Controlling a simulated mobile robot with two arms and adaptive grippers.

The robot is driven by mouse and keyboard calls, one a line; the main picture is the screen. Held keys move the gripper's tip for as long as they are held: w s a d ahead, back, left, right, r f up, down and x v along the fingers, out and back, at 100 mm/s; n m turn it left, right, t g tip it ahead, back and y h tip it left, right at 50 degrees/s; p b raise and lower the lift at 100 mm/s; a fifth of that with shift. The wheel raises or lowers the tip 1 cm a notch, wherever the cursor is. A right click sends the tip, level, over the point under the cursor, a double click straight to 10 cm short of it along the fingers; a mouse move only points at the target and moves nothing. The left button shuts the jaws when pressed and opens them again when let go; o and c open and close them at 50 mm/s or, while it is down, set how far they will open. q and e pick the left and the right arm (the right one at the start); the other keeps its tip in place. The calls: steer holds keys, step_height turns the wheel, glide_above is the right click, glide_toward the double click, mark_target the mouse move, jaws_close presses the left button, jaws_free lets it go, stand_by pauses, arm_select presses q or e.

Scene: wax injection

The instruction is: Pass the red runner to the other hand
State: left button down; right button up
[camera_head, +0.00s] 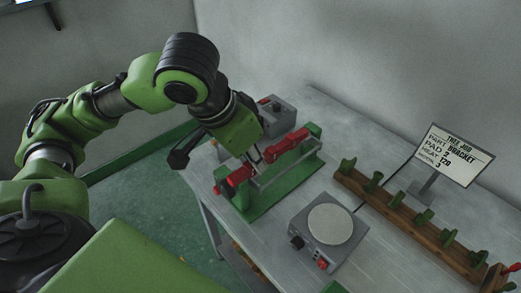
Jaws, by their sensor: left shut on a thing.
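My left gripper (256,158) reaches down over a green stand (258,207). It is shut on the red runner (288,146), with red showing on the right of the fingers and more red (236,180) on the left. The fingers hide the middle, so I cannot tell whether both red parts are one piece. The red parts lie close above the stand, and I cannot tell whether they touch it. My right gripper is not in view.
A grey hot plate (331,225) with a round pale top stands in front on the grey table (312,111). A wooden rack (405,222) with several green pegs runs to the right, below a sign (454,155). A grey box (277,115) stands behind the stand.

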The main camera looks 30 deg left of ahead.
arm_select(q)
steer(key=shift+s+d+r+b, duration=0.1)
steer(key=shift+s+d+b, duration=0.15)
steer(key=shift+s+b, duration=0.3)
steer(key=shift+s+d+r+b, duration=0.1)
steer(key=shift+s+r+b, duration=0.3)
steer(key=shift+s, duration=0.15)
